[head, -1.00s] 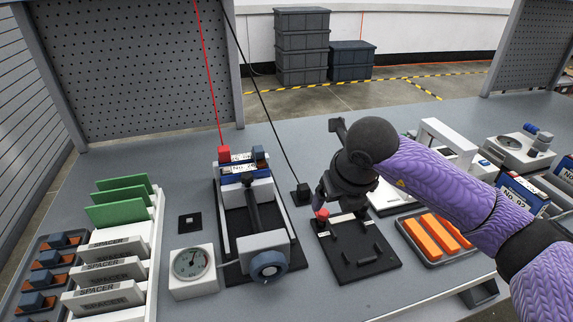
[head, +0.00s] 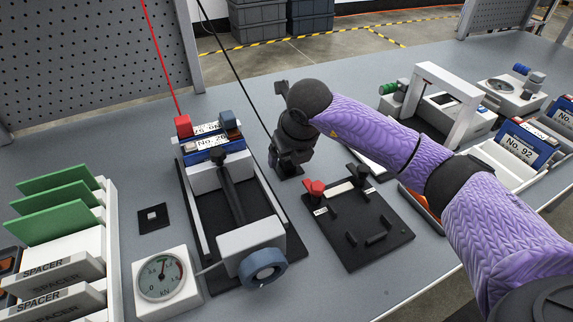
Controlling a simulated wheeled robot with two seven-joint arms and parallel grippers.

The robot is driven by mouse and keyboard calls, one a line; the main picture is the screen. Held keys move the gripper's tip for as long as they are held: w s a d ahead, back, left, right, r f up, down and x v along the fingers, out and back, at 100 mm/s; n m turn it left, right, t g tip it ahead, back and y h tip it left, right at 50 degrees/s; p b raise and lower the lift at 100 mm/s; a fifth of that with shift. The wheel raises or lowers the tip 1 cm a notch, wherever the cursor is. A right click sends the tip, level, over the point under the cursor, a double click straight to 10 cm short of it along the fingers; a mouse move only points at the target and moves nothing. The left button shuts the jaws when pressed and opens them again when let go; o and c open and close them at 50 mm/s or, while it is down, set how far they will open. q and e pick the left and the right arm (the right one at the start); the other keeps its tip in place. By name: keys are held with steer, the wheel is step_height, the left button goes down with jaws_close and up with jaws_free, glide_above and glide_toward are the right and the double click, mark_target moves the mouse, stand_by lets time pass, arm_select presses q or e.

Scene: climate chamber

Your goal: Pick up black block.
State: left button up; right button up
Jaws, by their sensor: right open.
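The black block (head: 290,171), at the foot of the black cable, stands on the grey bench between the clamp rig and the black fixture plate. It is mostly hidden behind and under my right gripper (head: 289,158). My right gripper points down right over it with its jaws open. I cannot tell whether the fingers touch the block. My left gripper is not in view.
The clamp rig (head: 238,205) with a red block (head: 183,125) stands left of the gripper. A dial gauge (head: 160,283) and spacer rack (head: 60,275) are front left.

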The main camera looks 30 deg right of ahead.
steer(key=shift+r, duration=0.1)
steer(key=shift+c, duration=0.4)
steer(key=c, duration=0.7)
jaws_close()
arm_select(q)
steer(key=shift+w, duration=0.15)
arm_select(e)
steer(key=shift+r, duration=0.25)
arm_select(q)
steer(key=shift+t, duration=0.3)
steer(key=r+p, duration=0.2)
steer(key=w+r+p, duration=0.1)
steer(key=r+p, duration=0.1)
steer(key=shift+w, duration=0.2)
arm_select(e)
step_height(320, 180, up, 10)
steer(key=shift+f, duration=0.25)
